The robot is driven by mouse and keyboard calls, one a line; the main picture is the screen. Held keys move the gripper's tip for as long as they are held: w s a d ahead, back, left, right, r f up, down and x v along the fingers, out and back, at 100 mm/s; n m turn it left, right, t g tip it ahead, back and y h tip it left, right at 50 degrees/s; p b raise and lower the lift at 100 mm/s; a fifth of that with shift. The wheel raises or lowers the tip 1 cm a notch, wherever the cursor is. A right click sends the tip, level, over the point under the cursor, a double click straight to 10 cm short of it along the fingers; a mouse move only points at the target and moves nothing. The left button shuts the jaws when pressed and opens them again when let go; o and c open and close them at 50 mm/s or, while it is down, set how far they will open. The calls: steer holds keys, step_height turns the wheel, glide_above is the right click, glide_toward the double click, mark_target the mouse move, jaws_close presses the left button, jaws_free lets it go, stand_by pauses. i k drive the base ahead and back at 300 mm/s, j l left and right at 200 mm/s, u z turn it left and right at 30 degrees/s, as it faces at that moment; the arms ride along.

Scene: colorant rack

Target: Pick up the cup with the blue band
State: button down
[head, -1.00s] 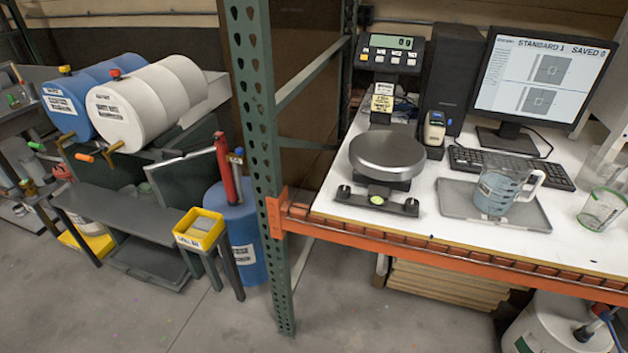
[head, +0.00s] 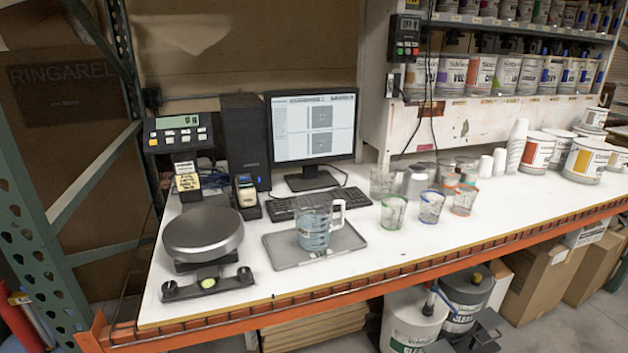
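A clear cup with a blue band (head: 431,206) stands upright on the white table, between a clear cup with a green band (head: 393,212) on its left and one with an orange-red band (head: 464,199) on its right. The cups stand close together, right of a measuring jug. My gripper is not in view.
The clear measuring jug (head: 314,228) with bluish contents stands on a grey tray (head: 346,240). A scale (head: 203,234) is at the left, with a keyboard (head: 318,202) and monitor (head: 312,127) behind. A metal container (head: 415,184) and paint cans (head: 537,152) stand farther back. The orange front beam (head: 400,271) edges the table.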

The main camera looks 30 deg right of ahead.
mark_target(432, 201)
steer(key=z, duration=1.2)
steer(key=k+l, duration=0.1)
